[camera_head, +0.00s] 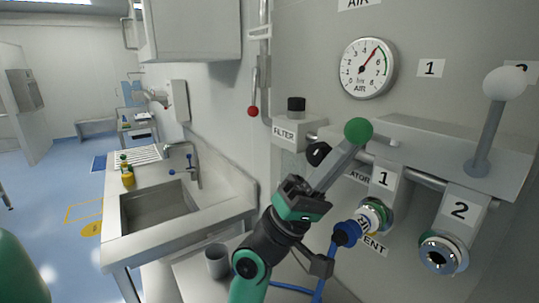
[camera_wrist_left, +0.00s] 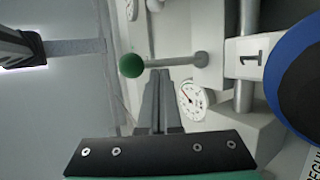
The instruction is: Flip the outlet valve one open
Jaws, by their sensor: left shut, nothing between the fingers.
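The lever of outlet valve one has a green ball (camera_head: 358,131) on a grey shaft. The shaft runs right to its pivot on the panel, above the plate marked 1 (camera_head: 384,178). The green ball also shows in the left wrist view (camera_wrist_left: 131,65), with the shaft (camera_wrist_left: 175,62) lying sideways. My left gripper (camera_head: 352,150) is shut and empty, its fingertips close beside the ball and shaft. In the left wrist view the closed fingertips (camera_wrist_left: 160,76) end just below the shaft; I cannot tell whether they touch it. My right gripper is not in view.
Valve two's white-ball lever (camera_head: 504,83) stands upright at the right. A pressure gauge (camera_head: 367,68) is above. A blue connector (camera_head: 347,232) with a hose is at outlet 1, beside my left arm. The filter block (camera_head: 291,132) is left of the lever. A sink (camera_head: 158,213) is further left.

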